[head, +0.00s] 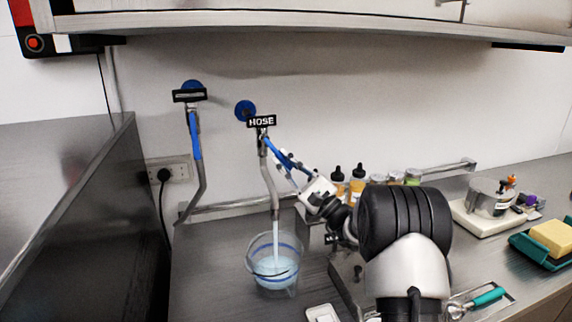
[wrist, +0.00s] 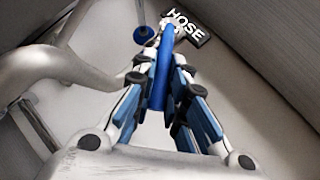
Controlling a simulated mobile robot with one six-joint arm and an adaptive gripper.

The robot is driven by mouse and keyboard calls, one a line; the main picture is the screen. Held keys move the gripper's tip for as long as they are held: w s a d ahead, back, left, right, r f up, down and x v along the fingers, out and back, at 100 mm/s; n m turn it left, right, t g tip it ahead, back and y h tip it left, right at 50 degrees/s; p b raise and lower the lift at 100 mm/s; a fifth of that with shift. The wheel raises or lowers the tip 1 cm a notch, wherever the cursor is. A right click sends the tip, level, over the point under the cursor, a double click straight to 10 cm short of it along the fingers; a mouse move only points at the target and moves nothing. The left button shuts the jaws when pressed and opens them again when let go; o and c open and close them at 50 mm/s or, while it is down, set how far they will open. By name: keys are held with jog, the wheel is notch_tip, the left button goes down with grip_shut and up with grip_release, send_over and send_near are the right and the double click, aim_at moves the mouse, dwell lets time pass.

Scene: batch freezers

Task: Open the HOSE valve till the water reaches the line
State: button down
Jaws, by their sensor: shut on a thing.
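The HOSE valve has a blue lever (head: 273,148) under a black HOSE sign (head: 262,121), slanting down to the right. My gripper (head: 288,163) is shut on this lever; in the wrist view the lever (wrist: 161,80) runs between the two fingers (wrist: 161,95). A metal spout (head: 268,180) hangs below the valve, and a pale stream of water (head: 276,232) falls from it into a clear bucket (head: 289,291). Pale blue water (head: 275,268) stands in the bucket, its surface seemingly below a blue line (head: 285,246) around the upper wall. A dark handle crosses the bucket's front.
A second tap with a hanging blue lever (head: 195,138) is at the left. A rail (head: 235,204) runs along the wall. Bottles (head: 357,186), a white scale (head: 485,222) and a yellow sponge (head: 553,236) on a green tray stand to the right. A cabinet overhangs above.

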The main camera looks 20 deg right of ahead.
dwell(0.4)
jog(key=c, duration=1.6)
grip_release()
jog(key=v, duration=1.2)
jog(key=shift+a, duration=0.1)
